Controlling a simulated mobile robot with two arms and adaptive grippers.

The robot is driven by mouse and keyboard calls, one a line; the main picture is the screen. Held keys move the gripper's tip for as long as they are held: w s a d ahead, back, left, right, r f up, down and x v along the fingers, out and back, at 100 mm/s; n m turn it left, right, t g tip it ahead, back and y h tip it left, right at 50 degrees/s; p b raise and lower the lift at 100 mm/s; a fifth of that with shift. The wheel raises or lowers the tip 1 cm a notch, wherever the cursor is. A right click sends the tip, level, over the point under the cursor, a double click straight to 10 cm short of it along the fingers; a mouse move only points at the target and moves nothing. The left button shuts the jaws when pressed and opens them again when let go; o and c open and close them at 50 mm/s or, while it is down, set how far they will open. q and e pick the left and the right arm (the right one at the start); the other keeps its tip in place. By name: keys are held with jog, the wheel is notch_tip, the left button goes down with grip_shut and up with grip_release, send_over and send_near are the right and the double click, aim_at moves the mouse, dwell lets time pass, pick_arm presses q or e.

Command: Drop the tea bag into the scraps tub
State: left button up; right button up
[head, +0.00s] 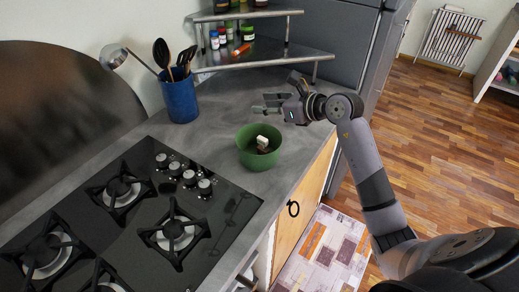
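The green scraps tub (249,152) stands on the grey counter, to the right of the hob. A small whitish piece (262,140), which looks like the tea bag, is inside the tub with something brownish beneath it. Whether it lies on the bottom or on other scraps I cannot tell. My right gripper (276,96) is just beyond the tub, apart from it, with its fingers spread toward the left and nothing between them. My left gripper is not in view.
A black gas hob (140,215) fills the left front. A blue utensil holder (181,98) stands at the back. A corner shelf (262,60) with jars is behind my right gripper. The counter's right edge is close to the tub.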

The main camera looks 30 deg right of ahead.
jog(key=v, duration=1.2)
jog(key=shift+f, duration=0.1)
